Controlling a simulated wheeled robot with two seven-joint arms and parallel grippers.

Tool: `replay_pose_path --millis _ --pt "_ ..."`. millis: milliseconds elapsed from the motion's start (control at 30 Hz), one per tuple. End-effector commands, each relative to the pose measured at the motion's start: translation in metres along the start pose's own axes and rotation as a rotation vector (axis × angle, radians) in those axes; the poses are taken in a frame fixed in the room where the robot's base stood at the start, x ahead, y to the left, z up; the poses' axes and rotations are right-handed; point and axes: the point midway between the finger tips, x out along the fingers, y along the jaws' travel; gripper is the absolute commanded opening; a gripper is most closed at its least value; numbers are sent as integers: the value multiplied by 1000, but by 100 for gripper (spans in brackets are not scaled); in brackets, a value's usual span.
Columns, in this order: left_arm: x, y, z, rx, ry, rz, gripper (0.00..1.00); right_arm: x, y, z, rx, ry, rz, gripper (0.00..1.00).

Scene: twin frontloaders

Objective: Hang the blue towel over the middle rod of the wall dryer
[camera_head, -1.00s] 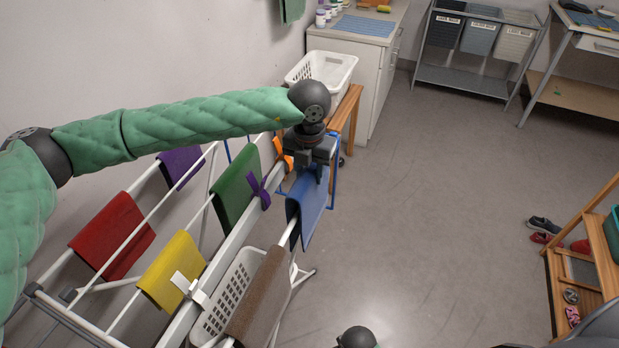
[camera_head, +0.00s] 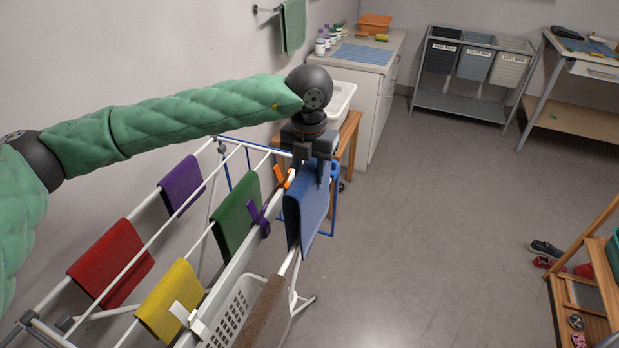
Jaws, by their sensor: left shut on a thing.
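The blue towel (camera_head: 307,208) hangs folded from my left gripper (camera_head: 314,172), which is shut on its top edge. The towel is above and beside the right-hand rod (camera_head: 290,264) of the white wall dryer. That rod shows at the towel's lower left corner, and I cannot tell whether the towel still straddles it. A green towel (camera_head: 235,218) and a yellow towel (camera_head: 171,297) hang on a rod further left. A purple towel (camera_head: 181,184) and a red towel (camera_head: 110,263) hang nearest the wall. My right gripper is out of view.
A brown towel (camera_head: 262,314) hangs on the right-hand rod. Purple (camera_head: 260,218), orange (camera_head: 285,178) and white clips (camera_head: 187,316) sit on the dryer. A white basket (camera_head: 236,308) is below. A wooden bench (camera_head: 350,131) stands behind.

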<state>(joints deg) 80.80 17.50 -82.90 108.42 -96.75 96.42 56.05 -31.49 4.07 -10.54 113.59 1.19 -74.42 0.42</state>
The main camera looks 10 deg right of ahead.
Motion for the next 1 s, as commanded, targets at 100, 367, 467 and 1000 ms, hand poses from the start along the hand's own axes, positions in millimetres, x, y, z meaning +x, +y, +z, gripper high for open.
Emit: replay_pose_path --millis 100,367,467,1000 --pt "-13 0 0 0 -2 0 0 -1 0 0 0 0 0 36" --pt "-37 0 0 1 -1 0 0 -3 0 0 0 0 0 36" --pt "-47 -1 0 1 -2 0 0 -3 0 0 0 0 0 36" --pt "-80 -1 0 1 -1 0 0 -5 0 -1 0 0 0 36"
